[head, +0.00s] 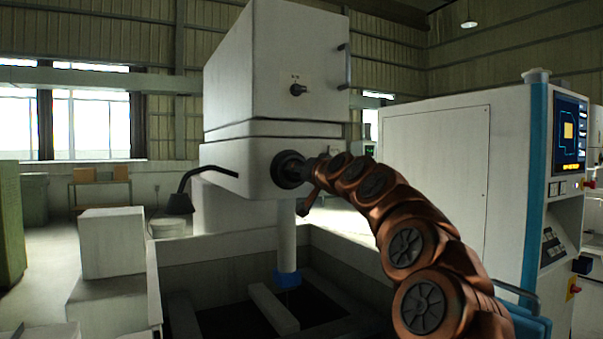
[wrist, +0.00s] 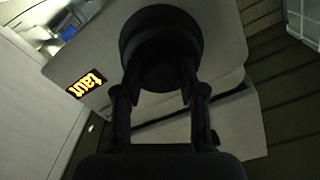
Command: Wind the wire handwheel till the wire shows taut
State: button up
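The wire handwheel (wrist: 160,28) is a dark round wheel on the front of the white machine head. In the head view the handwheel (head: 287,170) is partly covered by the end of my arm. My gripper (wrist: 160,78) is at the wheel, with its two fingers on either side of the dark hub, shut on it. In the head view my gripper (head: 310,170) is dark and small against the wheel. A small display (wrist: 86,84) beside the wheel reads "taut" in lit orange letters, tilted in the wrist view. The wire itself is too fine to make out.
A dark knob (head: 298,90) sits on the upper housing. Below is an open tank (head: 210,262), with a column ending in a blue nozzle (head: 287,278). A control cabinet (head: 440,170) stands at right, and white blocks (head: 112,243) stand at left. A black lamp (head: 180,203) juts out left.

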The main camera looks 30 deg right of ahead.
jog(key=o, duration=0.4)
jog(key=shift+c, duration=0.2)
jog(key=shift+s, duration=0.1)
jog(key=s+a, duration=0.1)
jog(key=s, duration=1)
jog(key=shift+s+r, duration=0.15)
jog(key=shift+s, duration=0.25)
jog(key=shift+a, duration=0.15)
